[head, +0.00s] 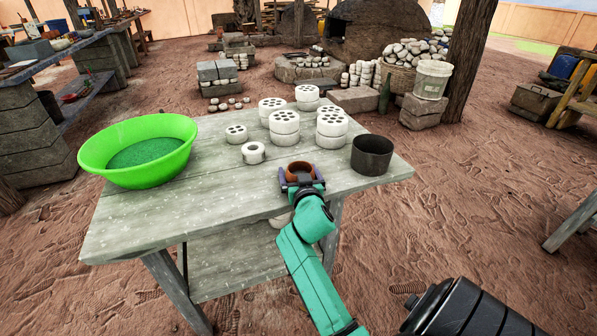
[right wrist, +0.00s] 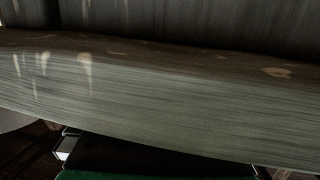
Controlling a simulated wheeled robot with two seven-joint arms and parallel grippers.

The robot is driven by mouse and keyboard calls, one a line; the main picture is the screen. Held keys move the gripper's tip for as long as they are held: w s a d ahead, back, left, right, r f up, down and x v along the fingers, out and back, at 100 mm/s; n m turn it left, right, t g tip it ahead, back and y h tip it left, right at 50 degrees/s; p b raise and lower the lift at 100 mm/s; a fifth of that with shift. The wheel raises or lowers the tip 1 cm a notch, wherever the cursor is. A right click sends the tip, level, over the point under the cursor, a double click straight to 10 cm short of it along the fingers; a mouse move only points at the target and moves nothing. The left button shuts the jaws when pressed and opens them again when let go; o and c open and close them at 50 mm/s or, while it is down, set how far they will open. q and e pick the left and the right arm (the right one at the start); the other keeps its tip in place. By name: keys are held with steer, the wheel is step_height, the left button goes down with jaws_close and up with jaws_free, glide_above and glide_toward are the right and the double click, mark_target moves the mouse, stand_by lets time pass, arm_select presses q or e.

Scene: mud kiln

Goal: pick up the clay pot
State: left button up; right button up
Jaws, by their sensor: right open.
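The clay pot (head: 300,166) is small, round and reddish-brown, with an open top. It stands upright on the wooden table (head: 200,215) near its front edge. My right gripper (head: 301,178) is open at the near side of the pot, with its dark fingers to the left and right of it. The gripper hides the pot's lower front, and I cannot tell whether the fingers touch it. The right wrist view shows pale wood grain (right wrist: 150,95) and dark shapes, with no clear pot. My left gripper is not in view.
A dark metal pot (head: 371,155) stands close on the right. A small white ring-shaped piece (head: 253,153) and several white perforated cylinders (head: 284,130) stand behind and left. A green basin (head: 138,150) sits at the table's left end. The front left tabletop is clear.

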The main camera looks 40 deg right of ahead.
mark_target(298, 162)
steer(key=shift+s+a+r, duration=0.15)
steer(key=shift+a, duration=0.1)
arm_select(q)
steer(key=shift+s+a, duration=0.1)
arm_select(e)
steer(key=c, duration=1.3)
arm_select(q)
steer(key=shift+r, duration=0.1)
arm_select(e)
steer(key=shift+r, duration=0.1)
steer(key=shift+r, duration=0.3)
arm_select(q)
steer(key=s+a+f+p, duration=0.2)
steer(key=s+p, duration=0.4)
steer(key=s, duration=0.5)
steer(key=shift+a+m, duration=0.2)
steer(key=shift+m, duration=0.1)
arm_select(e)
step_height(298, 162, up, 19)
steer(key=shift+r, duration=0.1)
